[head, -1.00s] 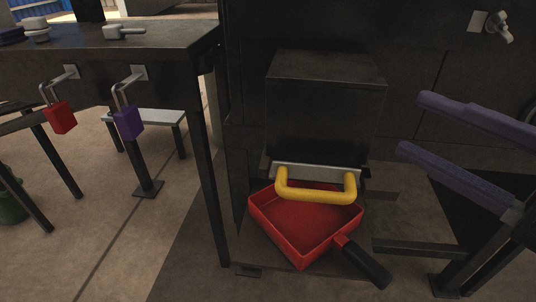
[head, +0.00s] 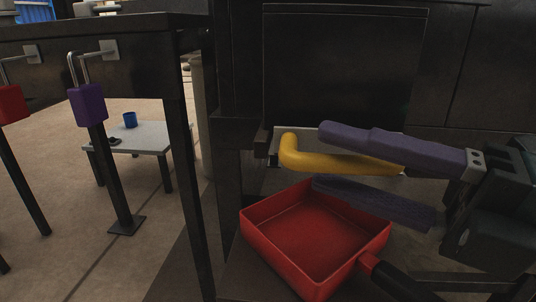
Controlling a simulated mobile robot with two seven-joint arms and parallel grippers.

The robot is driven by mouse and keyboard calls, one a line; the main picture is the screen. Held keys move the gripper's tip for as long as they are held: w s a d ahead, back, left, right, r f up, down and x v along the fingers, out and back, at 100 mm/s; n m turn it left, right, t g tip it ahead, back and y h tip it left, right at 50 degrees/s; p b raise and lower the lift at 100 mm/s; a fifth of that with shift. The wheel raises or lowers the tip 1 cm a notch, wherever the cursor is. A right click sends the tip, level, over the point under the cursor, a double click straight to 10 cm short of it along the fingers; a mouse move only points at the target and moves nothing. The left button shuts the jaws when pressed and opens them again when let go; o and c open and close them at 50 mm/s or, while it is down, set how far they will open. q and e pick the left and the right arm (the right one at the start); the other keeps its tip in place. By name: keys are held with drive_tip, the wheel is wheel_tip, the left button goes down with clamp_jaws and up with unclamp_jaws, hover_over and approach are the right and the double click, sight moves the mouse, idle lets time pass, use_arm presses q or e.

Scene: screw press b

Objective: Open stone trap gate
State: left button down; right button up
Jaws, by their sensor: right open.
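The gate carries a thick yellow handle (head: 294,155) on a pale metal plate (head: 312,139), low on the dark press housing (head: 345,60). My right gripper (head: 318,163), with two long purple fingers, comes in from the right and is open. Its upper finger crosses in front of the handle's upper right part, and its lower finger lies below the handle bar. The handle is between the fingers in the picture; I cannot tell whether they touch it. The handle's right end is partly hidden by the upper finger. My left gripper is not in view.
A red square pan (head: 306,238) with a dark handle sits just below the gate. A dark table (head: 140,32) at the left has a purple padlock (head: 88,104) and a red padlock (head: 12,104) hanging from it. A low bench (head: 140,138) stands behind on the floor.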

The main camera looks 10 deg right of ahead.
sight(315, 154)
drive_tip(key=shift+x, duration=1.85)
drive_tip(key=c, duration=0.8)
drive_tip(key=shift+r, duration=0.1)
